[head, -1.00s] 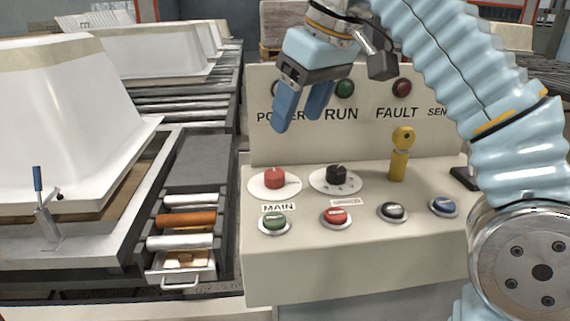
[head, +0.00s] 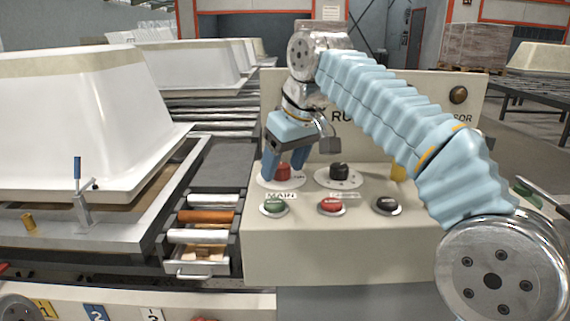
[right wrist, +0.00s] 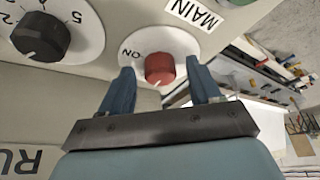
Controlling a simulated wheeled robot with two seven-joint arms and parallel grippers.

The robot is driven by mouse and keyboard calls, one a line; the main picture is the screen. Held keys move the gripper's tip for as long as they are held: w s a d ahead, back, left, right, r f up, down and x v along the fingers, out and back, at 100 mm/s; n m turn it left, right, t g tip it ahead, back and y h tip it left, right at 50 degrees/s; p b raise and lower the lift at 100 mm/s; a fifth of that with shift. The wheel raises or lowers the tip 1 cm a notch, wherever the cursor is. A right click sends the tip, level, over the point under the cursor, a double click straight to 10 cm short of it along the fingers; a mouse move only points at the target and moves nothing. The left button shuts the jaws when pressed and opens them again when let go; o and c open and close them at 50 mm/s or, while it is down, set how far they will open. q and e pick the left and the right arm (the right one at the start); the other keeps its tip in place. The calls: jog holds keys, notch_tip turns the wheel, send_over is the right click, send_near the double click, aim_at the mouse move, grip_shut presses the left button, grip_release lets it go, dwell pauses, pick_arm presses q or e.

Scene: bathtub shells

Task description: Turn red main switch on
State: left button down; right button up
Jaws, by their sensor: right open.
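The red main switch (head: 283,172) is a round red knob on a white dial plate, above the MAIN label (head: 279,196) on the control panel. My right gripper (head: 284,172) is open, its blue fingers on either side of the red knob. In the right wrist view the red knob (right wrist: 159,69) sits between the two fingertips (right wrist: 160,80), with a gap showing on each side. The word ON shows on the dial to its left there, and the knob's white mark points toward the gripper. My left gripper is not in view.
A black selector knob (head: 339,172) stands just right of the red one. Green (head: 274,206), red (head: 331,205) and black (head: 387,204) push buttons line the front.

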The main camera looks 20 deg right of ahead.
jog(key=c, duration=1)
jog(key=shift+c, duration=0.2)
jog(key=shift+r+m, duration=0.1)
jog(key=shift+m, duration=0.2)
jog(key=m+h+p, duration=0.1)
jog(key=m, duration=0.1)
jog(key=shift+a+m+t+p, duration=0.15)
jog(key=shift+m+t+p, duration=0.15)
jog(key=shift+m, duration=0.1)
jog(key=m+h, duration=0.1)
jog(key=m, duration=0.2)
jog(key=shift+a+m+h+p, duration=0.15)
jog(key=shift+m+h+p, duration=0.15)
jog(key=shift+h+p, duration=0.1)
jog(key=m, duration=0.1)
jog(key=m+h, duration=0.1)
jog(key=m, duration=0.1)
jog(key=m+g, duration=0.1)
jog(key=m, duration=0.1)
jog(key=shift+w+a+h, duration=0.1)
jog(key=shift+a+h, duration=0.15)
jog(key=shift+h, duration=0.15)
jog(key=m+g, duration=0.1)
jog(key=m, duration=0.2)
jog(key=m+h, duration=0.1)
jog(key=m, duration=0.2)
jog(key=shift+w+g, duration=0.2)
jog(key=shift+g, duration=0.2)
jog(key=shift+a, duration=0.1)
